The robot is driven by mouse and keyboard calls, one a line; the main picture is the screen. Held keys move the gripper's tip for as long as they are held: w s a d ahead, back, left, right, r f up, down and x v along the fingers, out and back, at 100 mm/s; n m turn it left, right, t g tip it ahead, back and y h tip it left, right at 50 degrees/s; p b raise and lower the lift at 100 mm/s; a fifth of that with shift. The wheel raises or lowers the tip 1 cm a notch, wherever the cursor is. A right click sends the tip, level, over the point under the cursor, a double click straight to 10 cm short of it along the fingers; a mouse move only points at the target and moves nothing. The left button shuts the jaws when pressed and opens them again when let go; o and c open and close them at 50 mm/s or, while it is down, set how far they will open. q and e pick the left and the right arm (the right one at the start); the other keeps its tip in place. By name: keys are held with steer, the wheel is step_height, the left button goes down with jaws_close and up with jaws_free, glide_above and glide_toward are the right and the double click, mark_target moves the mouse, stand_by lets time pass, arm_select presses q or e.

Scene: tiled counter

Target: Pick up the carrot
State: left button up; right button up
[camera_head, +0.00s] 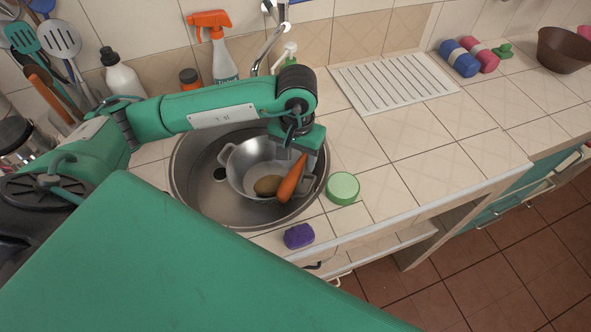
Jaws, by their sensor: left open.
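The orange carrot (291,179) leans at a tilt in the metal colander (239,156), its upper end near the colander's right rim. A brown potato-like item (268,185) lies beside it. The colander sits in the round sink (192,191). My left gripper (309,158) hangs over the right side of the colander, at the carrot's upper end, pointing down. Its jaws are open, and the finger that shows is close to the carrot. I cannot tell whether it touches. My right gripper is not in view.
A green round item (343,188) and a purple sponge (299,236) lie by the sink. A faucet (268,47), an orange-topped spray bottle (222,62) and a white bottle (121,77) stand behind. A drying rack (392,83) lies right of them.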

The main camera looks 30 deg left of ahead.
mark_target(295, 170)
arm_select(q)
steer(key=shift+s+f+p, duration=0.1)
steer(key=shift+f+p, duration=0.3)
steer(key=shift+f, duration=0.15)
step_height(295, 170, down, 3)
steer(key=shift+a+f+p, duration=0.1)
steer(key=shift+a+p, duration=0.05)
steer(key=shift+p, duration=0.45)
steer(key=shift+f, duration=0.45)
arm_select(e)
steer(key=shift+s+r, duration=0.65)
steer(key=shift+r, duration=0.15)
arm_select(q)
steer(key=c, duration=1.2)
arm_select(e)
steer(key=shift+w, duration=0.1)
arm_select(q)
steer(key=shift+r, duration=0.1)
